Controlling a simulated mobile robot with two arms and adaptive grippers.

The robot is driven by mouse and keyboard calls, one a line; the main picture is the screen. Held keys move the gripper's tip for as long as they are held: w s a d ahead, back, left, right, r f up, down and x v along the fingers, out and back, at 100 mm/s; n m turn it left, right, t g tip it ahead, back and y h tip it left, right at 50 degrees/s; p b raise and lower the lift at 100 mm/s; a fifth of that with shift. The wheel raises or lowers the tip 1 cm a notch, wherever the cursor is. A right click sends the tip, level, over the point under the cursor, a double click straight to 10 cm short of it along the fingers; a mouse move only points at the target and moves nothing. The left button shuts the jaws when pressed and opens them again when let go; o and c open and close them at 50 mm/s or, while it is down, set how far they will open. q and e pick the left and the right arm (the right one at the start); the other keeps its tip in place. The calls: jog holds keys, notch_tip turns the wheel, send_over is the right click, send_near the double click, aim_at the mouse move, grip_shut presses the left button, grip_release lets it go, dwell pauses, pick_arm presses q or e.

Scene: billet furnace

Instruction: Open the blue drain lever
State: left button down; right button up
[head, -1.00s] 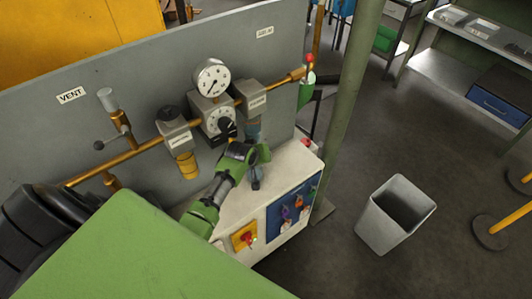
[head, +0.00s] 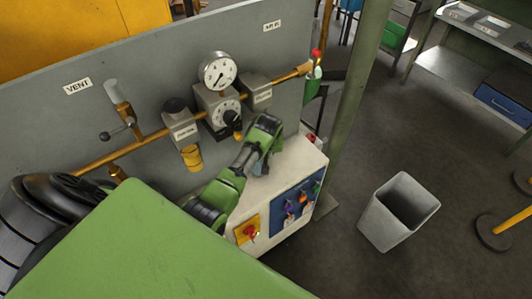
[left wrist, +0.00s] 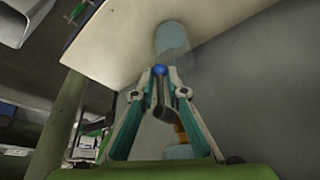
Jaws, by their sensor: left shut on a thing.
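My left gripper (left wrist: 160,78) has teal fingers that come together at a small blue ball, the end of the blue drain lever (left wrist: 160,70). It is shut on the lever. A clear bowl (left wrist: 172,40) is just beyond the fingertips in the left wrist view. In the head view my left gripper (head: 262,163) is below the right-hand grey unit (head: 257,93) on the brass pipe, mostly covered by my green arm. The blue lever is hidden there. My right gripper is not in view.
A grey panel carries a round gauge (head: 218,71), a dial with a black knob (head: 226,113), a unit with a yellow bowl (head: 192,157) and a vent valve (head: 119,124). A white cabinet (head: 290,160) stands close below my arm. A grey bin (head: 398,212) stands right.

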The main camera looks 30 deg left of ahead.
pick_arm(q)
jog(key=c, duration=2.2)
grip_release()
jog(key=shift+r, duration=0.1)
jog(key=v, duration=1.1)
jog(key=shift+s+r, duration=0.15)
jog(key=shift+r, duration=0.15)
